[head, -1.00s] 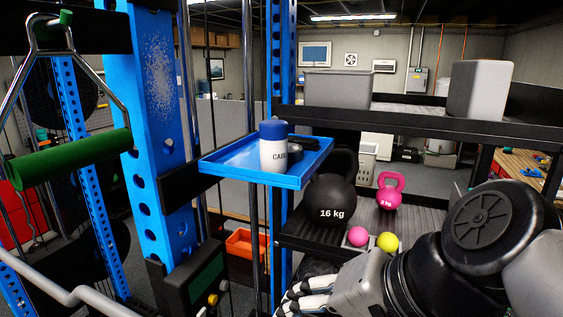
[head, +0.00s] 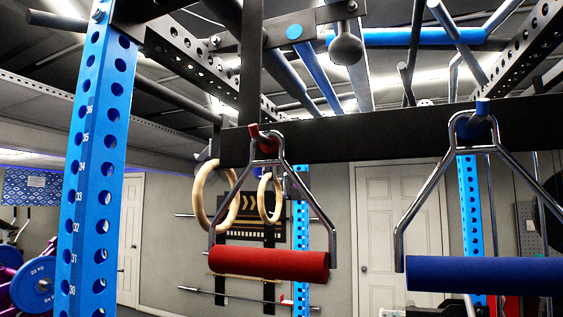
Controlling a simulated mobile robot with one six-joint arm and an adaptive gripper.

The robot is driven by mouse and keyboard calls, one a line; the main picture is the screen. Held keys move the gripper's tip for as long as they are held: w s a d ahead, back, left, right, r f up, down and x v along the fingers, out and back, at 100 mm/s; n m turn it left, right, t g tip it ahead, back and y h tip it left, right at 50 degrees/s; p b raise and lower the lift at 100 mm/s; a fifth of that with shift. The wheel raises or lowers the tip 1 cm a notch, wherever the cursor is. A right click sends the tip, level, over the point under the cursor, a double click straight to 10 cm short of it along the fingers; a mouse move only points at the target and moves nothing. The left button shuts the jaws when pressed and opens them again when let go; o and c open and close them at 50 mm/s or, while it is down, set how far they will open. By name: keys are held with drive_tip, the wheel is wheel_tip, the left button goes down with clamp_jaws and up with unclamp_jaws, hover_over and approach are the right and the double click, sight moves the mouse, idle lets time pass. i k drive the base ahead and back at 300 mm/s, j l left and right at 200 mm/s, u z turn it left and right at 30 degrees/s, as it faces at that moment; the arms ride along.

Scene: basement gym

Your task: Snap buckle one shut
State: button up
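I cannot make out a buckle in the head view. Two pale wooden rings hang behind the rack's black crossbar: a larger-looking left ring (head: 196,197) and a right ring (head: 262,200). How they are fastened above is too small or hidden to tell. My gripper is not in view.
A red-grip handle (head: 268,264) and a blue-grip handle (head: 485,275) hang in front from the black crossbar (head: 380,133). A blue upright (head: 91,150) with numbered holes stands at the left. Bars crowd the ceiling. A white door (head: 398,220) is behind.

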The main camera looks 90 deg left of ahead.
sight(205, 152)
drive_tip(key=k+j+u, duration=0.15)
drive_tip(key=u, duration=0.35)
drive_tip(key=k+j+u, duration=0.15)
drive_tip(key=j+u, duration=0.15)
drive_tip(key=u, duration=0.15)
drive_tip(key=j+u, duration=0.25)
drive_tip(key=u, duration=0.25)
drive_tip(key=k+j+u, duration=0.1)
drive_tip(key=j+u, duration=0.35)
drive_tip(key=l, duration=0.15)
